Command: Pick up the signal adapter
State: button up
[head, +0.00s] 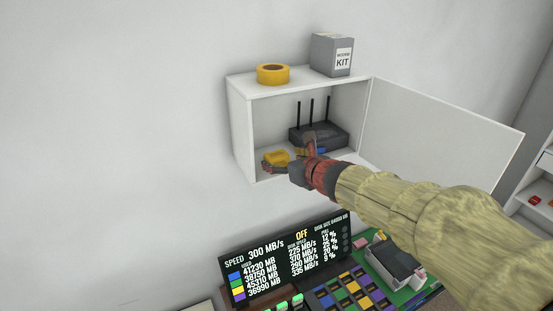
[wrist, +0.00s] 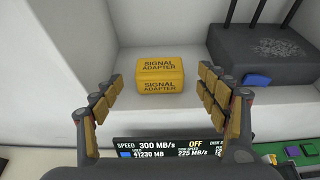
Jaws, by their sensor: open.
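The signal adapter (wrist: 160,76) is a small yellow block with its name printed on it in dark letters. It sits on the floor of the open white wall cabinet (head: 240,125), towards the left side. It also shows in the head view (head: 276,157), partly covered by my gripper. My gripper (wrist: 162,92) is open at the cabinet's front. In the wrist view its two padded fingers stand apart, one on each side of the adapter and nearer the camera. The fingers do not appear to touch it.
A black router (head: 318,136) with several antennas stands right of the adapter. The cabinet door (head: 440,122) is swung open to the right. Yellow tape (head: 273,74) and a grey kit box (head: 332,55) stand on top. A display panel (head: 285,258) is below.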

aim_at(279, 157)
jog(key=x, duration=0.4)
jog(key=shift+w+a+p, duration=0.2)
jog(key=shift+w+p, duration=0.1)
jog(key=shift+s, duration=0.15)
jog(key=shift+c, duration=0.4)
jog(key=c, duration=1.1)
jog(key=shift+r, duration=0.1)
jog(key=shift+c, duration=0.5)
